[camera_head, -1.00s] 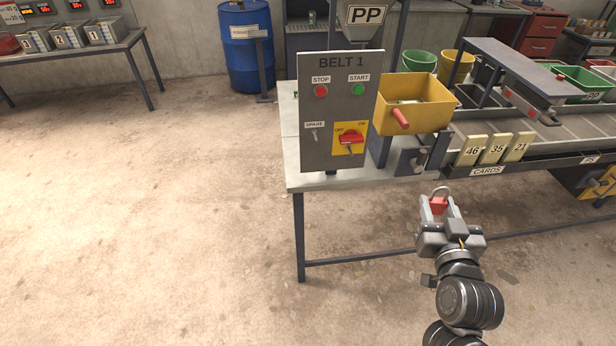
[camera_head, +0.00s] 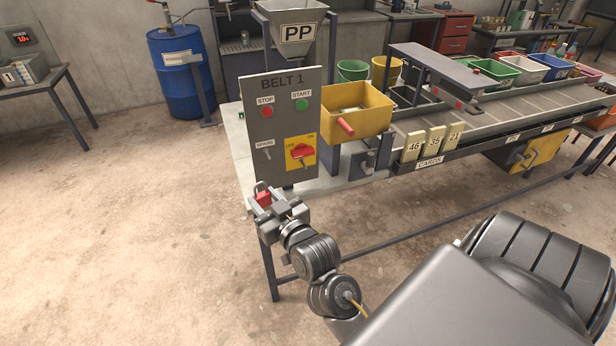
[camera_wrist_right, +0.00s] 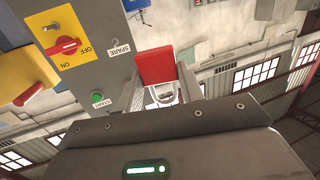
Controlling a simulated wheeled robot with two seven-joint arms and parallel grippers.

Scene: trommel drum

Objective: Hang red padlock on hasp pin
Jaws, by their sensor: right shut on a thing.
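My right gripper (camera_head: 268,204) is shut on the red padlock (camera_head: 263,198). The padlock's grey shackle points up in the head view, in front of and below the panel's lower left corner. The right wrist view shows the red padlock body (camera_wrist_right: 156,67) between the fingers, with its shackle (camera_wrist_right: 164,95) visible. The padlock appears apart from the panel. The red rotary switch (camera_head: 301,152) is on a yellow plate, up and right of the padlock. A small grey piece (camera_wrist_right: 50,27) beside the switch handle may be the hasp pin; I cannot be sure. My left gripper is not in view.
The grey BELT 1 panel (camera_head: 283,107) stands on the pale table (camera_head: 238,160). A yellow bin (camera_head: 357,112) with a red handle is right of it, then the conveyor and number cards (camera_head: 434,141). Open floor lies left of the table.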

